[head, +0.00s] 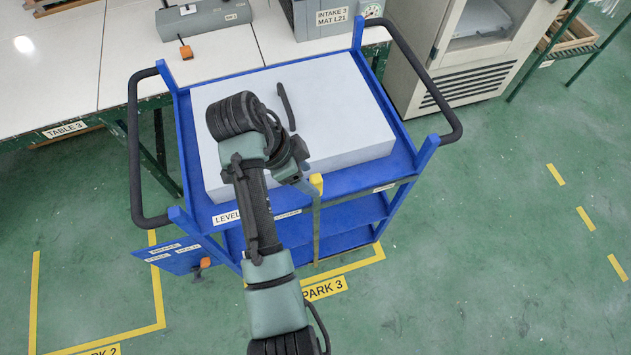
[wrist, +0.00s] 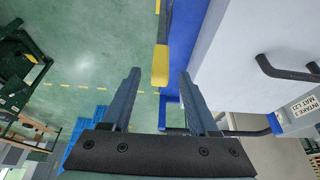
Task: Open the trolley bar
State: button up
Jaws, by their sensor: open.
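The blue trolley (head: 360,212) stands in front of me with its shelves facing my side. Its bar (head: 317,222) is a narrow upright strip across the front of the shelves, topped by a yellow grip (head: 316,183). My gripper (head: 305,182) is open and close to the left of the yellow grip in the head view. In the wrist view, the yellow grip (wrist: 160,66) appears between my gripper's fingertips (wrist: 159,76), near their far ends. I cannot tell whether it is within the jaws or beyond them. No finger clearly touches it.
A large pale block (head: 345,115) with a dark handle (head: 286,105) lies on the trolley's top. Black side rails (head: 134,150) stick out at both ends. A white table (head: 50,70) stands behind left and a beige cabinet (head: 425,65) behind right. The floor at right is clear.

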aim_at(316, 184)
jog(key=x, duration=0.5)
jog(key=shift+f, duration=0.1)
grip_shut()
dwell(1.3)
